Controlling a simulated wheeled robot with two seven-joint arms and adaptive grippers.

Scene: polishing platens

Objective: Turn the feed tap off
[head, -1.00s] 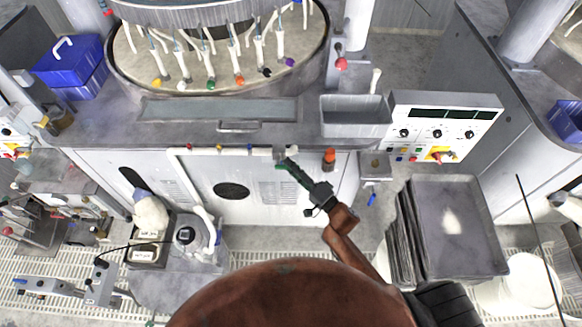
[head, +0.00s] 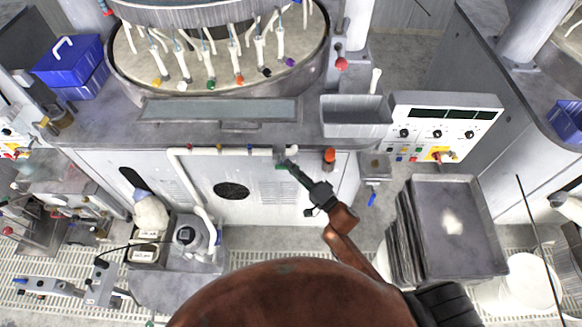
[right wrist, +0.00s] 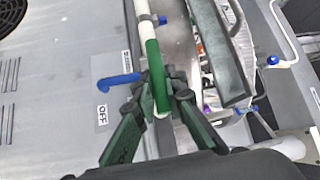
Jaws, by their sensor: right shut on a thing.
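In the right wrist view a green tap handle (right wrist: 153,62) with a pale end lies at the end of a white pipe, roughly in line with it in that picture. My right gripper (right wrist: 160,92) is shut on this handle, one dark green finger on each side. A blue hooked arrow (right wrist: 118,82) and a label reading OFF (right wrist: 102,113) are on the grey panel to the left. In the head view my right gripper (head: 287,166) is at the right end of the white pipe (head: 230,151), hiding most of the tap. My left gripper is not in view.
A grey bin (head: 356,116) and a control box (head: 445,118) sit above to the right. Stacked trays (head: 455,235) stand at lower right.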

